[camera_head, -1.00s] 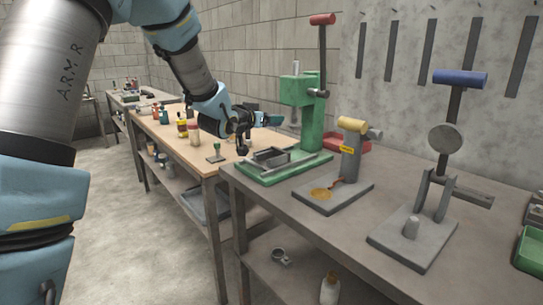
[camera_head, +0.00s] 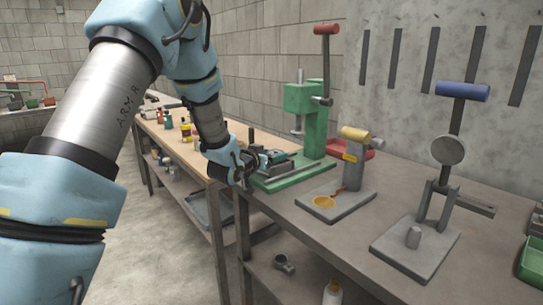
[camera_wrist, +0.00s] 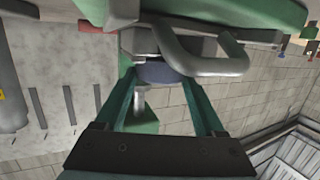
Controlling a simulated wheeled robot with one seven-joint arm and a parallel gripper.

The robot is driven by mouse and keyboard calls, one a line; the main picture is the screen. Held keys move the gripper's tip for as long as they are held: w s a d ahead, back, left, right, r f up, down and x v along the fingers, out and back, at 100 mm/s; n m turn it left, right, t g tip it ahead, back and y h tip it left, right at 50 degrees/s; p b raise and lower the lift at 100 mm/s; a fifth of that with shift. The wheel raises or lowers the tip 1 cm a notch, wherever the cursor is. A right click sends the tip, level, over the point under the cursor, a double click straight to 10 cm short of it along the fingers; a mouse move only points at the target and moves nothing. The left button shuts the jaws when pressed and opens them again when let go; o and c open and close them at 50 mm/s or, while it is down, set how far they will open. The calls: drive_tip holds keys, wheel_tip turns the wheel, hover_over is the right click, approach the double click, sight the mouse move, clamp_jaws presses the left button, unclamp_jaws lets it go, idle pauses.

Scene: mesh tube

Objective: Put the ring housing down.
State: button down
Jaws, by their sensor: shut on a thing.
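My gripper (camera_head: 283,156) is low over the base of the green press (camera_head: 304,116), its teal fingers pointing right. In the wrist view, the fingers (camera_wrist: 158,82) are shut on a rounded blue-grey part, the ring housing (camera_wrist: 158,73). Only part of it shows. A grey bent-bar shape (camera_wrist: 205,58) and the green base (camera_wrist: 245,12) are close by it at the top of that view. I cannot tell whether the housing touches them. In the head view, the housing is too small to make out, and my wrist and fingers hide part of the press base.
A grey stand with a yellow handle (camera_head: 354,133) and a lever press with a blue handle (camera_head: 462,92) stand to the right. A red tray (camera_head: 362,151) is behind. Grey bench top (camera_head: 300,222) is bare in front. A grey ring-like part (camera_head: 284,263) lies on the lower shelf.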

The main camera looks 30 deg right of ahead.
unclamp_jaws()
drive_tip(key=shift+a+f, duration=0.1)
drive_tip(key=shift+f, duration=0.1)
drive_tip(key=shift+f, duration=0.15)
drive_tip(key=r+b+v, duration=0.1)
drive_tip(key=b+v, duration=0.2)
drive_tip(key=v, duration=0.8)
drive_tip(key=w+a+f+n+g+y, duration=0.1)
drive_tip(key=a+f+n+y, duration=0.3)
drive_tip(key=a, duration=0.7)
drive_tip(key=w+a+f+n+y, duration=0.1)
drive_tip(key=a+f+n+y, duration=0.15)
drive_tip(key=a+y, duration=0.6)
drive_tip(key=s+a+f+n+g, duration=0.2)
drive_tip(key=s+a+g, duration=0.4)
drive_tip(key=s+a, duration=0.7)
drive_tip(key=shift+s+a+n, duration=0.35)
drive_tip(key=shift+a+n, duration=0.5)
drive_tip(key=shift+a, duration=0.4)
